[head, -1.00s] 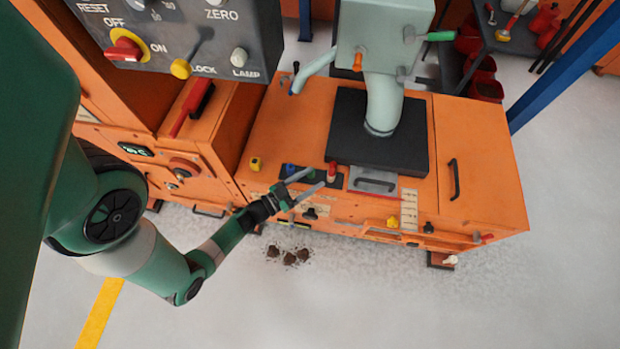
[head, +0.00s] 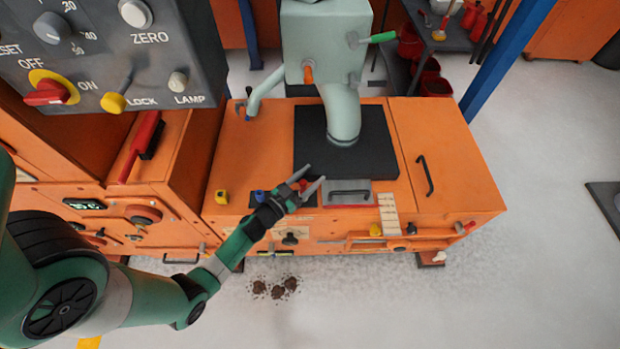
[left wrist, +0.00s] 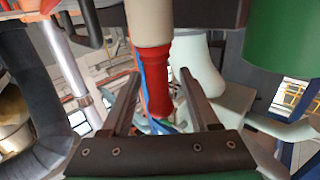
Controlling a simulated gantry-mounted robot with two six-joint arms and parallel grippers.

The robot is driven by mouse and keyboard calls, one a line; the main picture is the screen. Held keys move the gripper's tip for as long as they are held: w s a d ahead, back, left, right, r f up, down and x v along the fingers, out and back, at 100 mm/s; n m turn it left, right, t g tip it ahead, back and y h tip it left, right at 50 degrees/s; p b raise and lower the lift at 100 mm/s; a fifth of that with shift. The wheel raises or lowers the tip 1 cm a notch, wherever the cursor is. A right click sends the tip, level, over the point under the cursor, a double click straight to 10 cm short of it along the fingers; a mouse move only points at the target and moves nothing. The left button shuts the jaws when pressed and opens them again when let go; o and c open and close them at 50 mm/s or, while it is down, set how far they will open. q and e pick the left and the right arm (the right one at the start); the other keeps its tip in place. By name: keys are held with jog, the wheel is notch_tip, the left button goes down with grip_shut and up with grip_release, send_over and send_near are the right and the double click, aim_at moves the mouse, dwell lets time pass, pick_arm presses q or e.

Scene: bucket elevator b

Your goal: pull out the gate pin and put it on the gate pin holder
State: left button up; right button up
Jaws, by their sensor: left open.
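A red upright handle, which looks like the gate pin (head: 303,185), shows between the fingers of my left gripper (head: 316,173) at the front of the orange machine's top. In the left wrist view the red handle (left wrist: 157,80) with a pale part at its upper end lies between the two spread fingers. My left gripper (left wrist: 159,72) is open, and I see no finger closed on the handle. The handle's base is hidden in the head view. A dark strip with blue pieces (head: 260,196) lies left of the gripper; I cannot tell whether it is the pin holder. My right gripper is not in view.
A metal plate with a handle (head: 350,193) is just right of the gripper. The black base (head: 375,160) and pale spout (head: 343,115) stand behind it. The control panel (head: 110,50) is at upper left. A yellow piece (head: 221,197) sits on the deck. Dark debris (head: 275,288) lies on the floor.

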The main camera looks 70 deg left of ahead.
pick_arm(q)
grip_shut()
jog(key=shift+r+p, duration=0.7)
jog(key=shift+p, duration=0.1)
dwell(0.7)
jog(key=shift+r+p, duration=2.7)
jog(key=shift+p, duration=0.2)
notch_tip(320, 180, up, 4)
jog(key=p, duration=0.4)
